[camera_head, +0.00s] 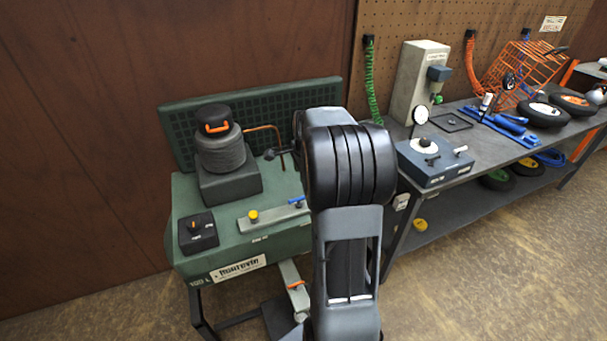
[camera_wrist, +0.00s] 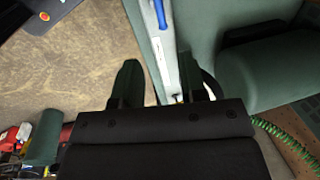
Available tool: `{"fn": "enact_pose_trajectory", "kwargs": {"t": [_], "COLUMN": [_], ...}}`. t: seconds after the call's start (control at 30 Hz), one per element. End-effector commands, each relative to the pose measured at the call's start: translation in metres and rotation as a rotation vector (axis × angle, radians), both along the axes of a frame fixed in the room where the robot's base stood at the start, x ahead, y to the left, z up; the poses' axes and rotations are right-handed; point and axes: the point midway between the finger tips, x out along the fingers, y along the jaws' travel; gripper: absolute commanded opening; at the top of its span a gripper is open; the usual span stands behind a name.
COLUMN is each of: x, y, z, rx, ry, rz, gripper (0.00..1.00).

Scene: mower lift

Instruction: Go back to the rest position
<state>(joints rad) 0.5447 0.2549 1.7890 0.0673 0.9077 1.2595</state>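My arm (camera_head: 346,240) rises through the middle of the head view and hides my gripper there. In the wrist view my gripper (camera_wrist: 166,80) is open, with two dark fingers apart. A grey bar (camera_wrist: 160,60) with a blue lever (camera_wrist: 158,14) shows between and beyond the fingers; I cannot tell how close it is. Nothing is clearly held. The green machine (camera_head: 290,240) stands left of and behind my arm. The grey bar on it (camera_head: 270,216) carries a yellow knob (camera_head: 253,215) and a blue lever (camera_head: 297,201).
A black ribbed cylinder (camera_head: 220,153) and a black switch box (camera_head: 198,235) sit on the machine. A workbench (camera_head: 480,155) with a blue-grey box (camera_head: 432,160), a press (camera_head: 420,82) and wheels (camera_head: 543,112) stands right. Floor (camera_head: 500,260) is clear at front right.

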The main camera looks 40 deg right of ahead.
Motion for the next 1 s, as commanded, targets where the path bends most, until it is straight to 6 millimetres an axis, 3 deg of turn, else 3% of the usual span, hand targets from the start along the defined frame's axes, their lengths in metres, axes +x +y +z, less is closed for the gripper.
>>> {"fn": "enact_pose_trajectory", "kwargs": {"t": [0.47, 0.6, 0.7, 0.77, 0.83, 1.0], "x": [0.000, -0.001, -0.015, -0.028, -0.043, -0.086], "y": [0.000, 0.000, 0.008, 0.019, 0.043, 0.118], "z": [0.000, -0.002, -0.017, -0.019, -0.015, 0.002], "rx": [-0.003, -0.028, -0.038, -0.051, -0.080, -0.183], "ry": [0.001, 0.013, 0.060, 0.082, 0.097, 0.101], "rz": [0.018, 0.152, 0.338, 0.481, 0.688, 1.220], "gripper": [0.39, 0.39, 0.39, 0.39, 0.39, 0.39]}}
